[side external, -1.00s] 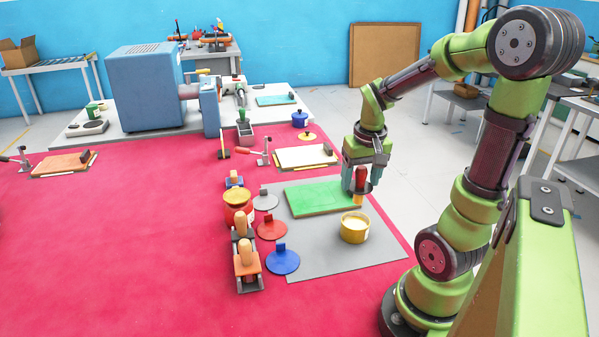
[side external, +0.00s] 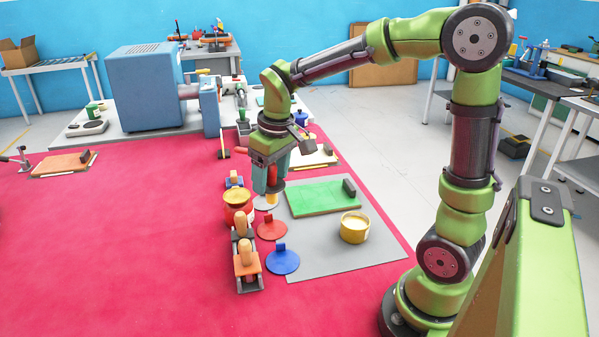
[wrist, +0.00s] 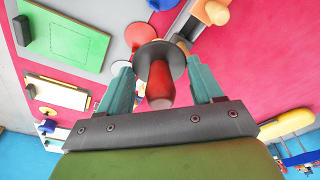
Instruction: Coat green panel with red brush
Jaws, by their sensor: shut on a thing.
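The green panel (side external: 322,197) lies flat on the grey mat (side external: 345,259), with a dark block (side external: 349,189) at its right end. It also shows at upper left in the wrist view (wrist: 62,40). My gripper (side external: 271,178) is shut on the red brush (side external: 273,176), held upright by its red handle (wrist: 159,84), with pale bristles below a dark disc. The brush is left of the panel, apart from it, near the grey disc and the pot with the yellow top. A yellow tub (side external: 355,228) with pale contents stands on the mat in front of the panel.
Left of the mat stand a red pot with a yellow top (side external: 237,205) and orange-handled tools (side external: 246,257). Red (side external: 272,229) and blue (side external: 283,261) discs lie at the mat's left edge.

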